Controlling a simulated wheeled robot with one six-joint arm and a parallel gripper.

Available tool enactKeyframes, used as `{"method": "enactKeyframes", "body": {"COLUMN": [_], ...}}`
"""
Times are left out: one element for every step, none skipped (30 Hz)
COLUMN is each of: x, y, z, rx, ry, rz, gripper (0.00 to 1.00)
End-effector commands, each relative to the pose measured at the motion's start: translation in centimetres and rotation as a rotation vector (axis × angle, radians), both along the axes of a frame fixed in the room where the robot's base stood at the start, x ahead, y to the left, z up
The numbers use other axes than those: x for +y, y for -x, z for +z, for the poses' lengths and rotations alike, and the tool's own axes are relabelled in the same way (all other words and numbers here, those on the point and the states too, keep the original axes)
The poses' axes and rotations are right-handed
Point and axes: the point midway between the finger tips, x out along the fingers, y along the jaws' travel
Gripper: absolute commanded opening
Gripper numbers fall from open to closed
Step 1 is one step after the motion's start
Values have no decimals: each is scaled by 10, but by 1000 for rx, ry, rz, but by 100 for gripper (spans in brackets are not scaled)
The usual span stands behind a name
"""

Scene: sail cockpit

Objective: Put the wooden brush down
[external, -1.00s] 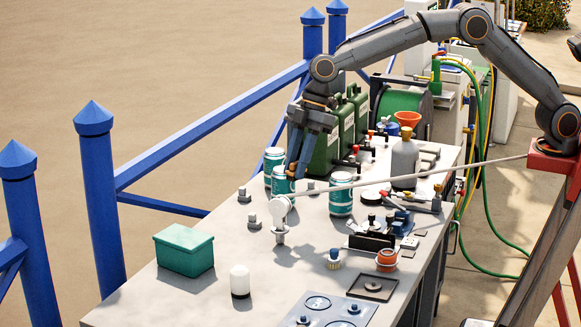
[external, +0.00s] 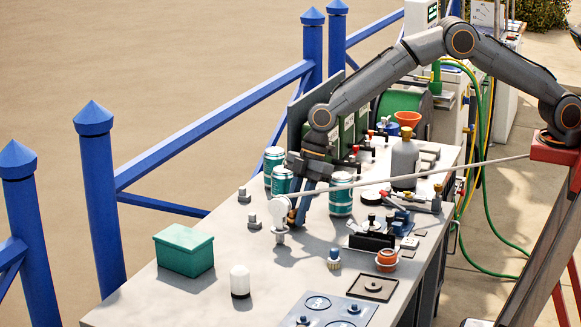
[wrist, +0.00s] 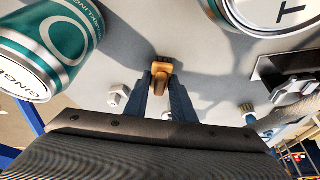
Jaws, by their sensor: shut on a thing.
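The wooden brush (wrist: 161,68) is a small orange-brown piece between my fingertips in the wrist view. My gripper (wrist: 160,88) is shut on it. In the external view my gripper (external: 297,208) points down, low over the grey bench top, just right of a white round disc on a short post. Only a small brown part of the brush (external: 292,213) shows there, partly hidden by the fingers and the disc. I cannot tell whether the brush touches the bench.
Teal cans (external: 341,195) stand close behind and right of my gripper. The white disc (external: 273,210) is close on its left. A blue-topped brush (external: 333,259), a green box (external: 184,250) and a white cylinder (external: 240,281) stand nearer the front. Bare bench lies between them.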

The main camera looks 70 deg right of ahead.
Motion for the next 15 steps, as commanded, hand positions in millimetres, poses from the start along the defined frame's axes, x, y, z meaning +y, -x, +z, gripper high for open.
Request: {"method": "enactKeyframes", "body": {"x": [0,0,0,0,0,0,0,0,0,0,0,0,0,0,0], "y": [0,0,0,0,0,0,0,0,0,0,0,0,0,0,0], "z": [-4,-5,-6,-6,-6,-6,-6,-6,-7,-7,-8,-10,-11,-10,-10], "rx": [1,0,0,-1,-1,0,0,0,0,0,0,0,0,0,0], "ry": [0,0,-1,-1,-1,-1,-1,-1,-1,-1,-1,0,0,0,0], "rz": [0,0,0,0,0,0,0,0,0,0,0,0,0,0,0], "gripper": [1,1,1,1,1,1,1,1,1,1,1,1,1,28,34]}}
